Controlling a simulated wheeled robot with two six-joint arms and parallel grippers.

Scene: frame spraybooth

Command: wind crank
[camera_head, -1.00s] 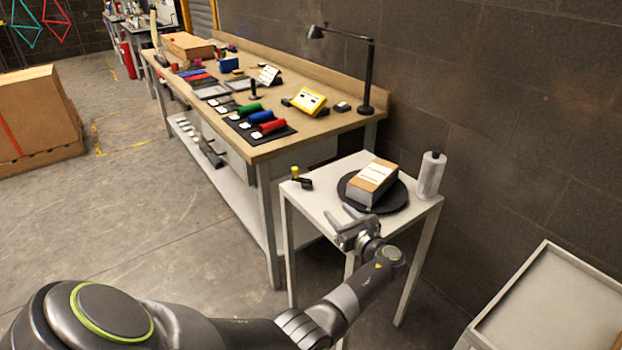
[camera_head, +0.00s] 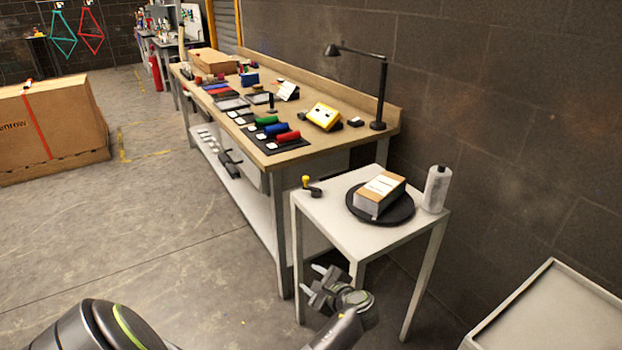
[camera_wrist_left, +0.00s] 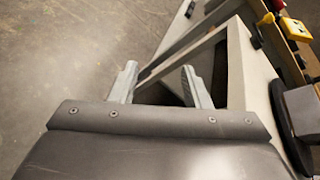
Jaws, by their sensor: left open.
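The crank (camera_head: 312,190) is a small black arm with a yellow upright knob, on the left corner of the small grey table (camera_head: 350,236). It also shows near the top right of the left wrist view (camera_wrist_left: 264,24). My left gripper (camera_head: 314,282) is open and empty. In the head view it appears below the tabletop, in front of the table's legs and apart from the crank. Its two fingers (camera_wrist_left: 158,72) are spread in the left wrist view, with the table frame beyond them. My right gripper is not in view.
A black round turntable (camera_head: 404,211) on the table carries a box (camera_head: 379,194). A white bottle (camera_head: 436,188) stands beside it. The long workbench (camera_head: 340,132) is behind, a grey cart (camera_head: 552,315) at right.

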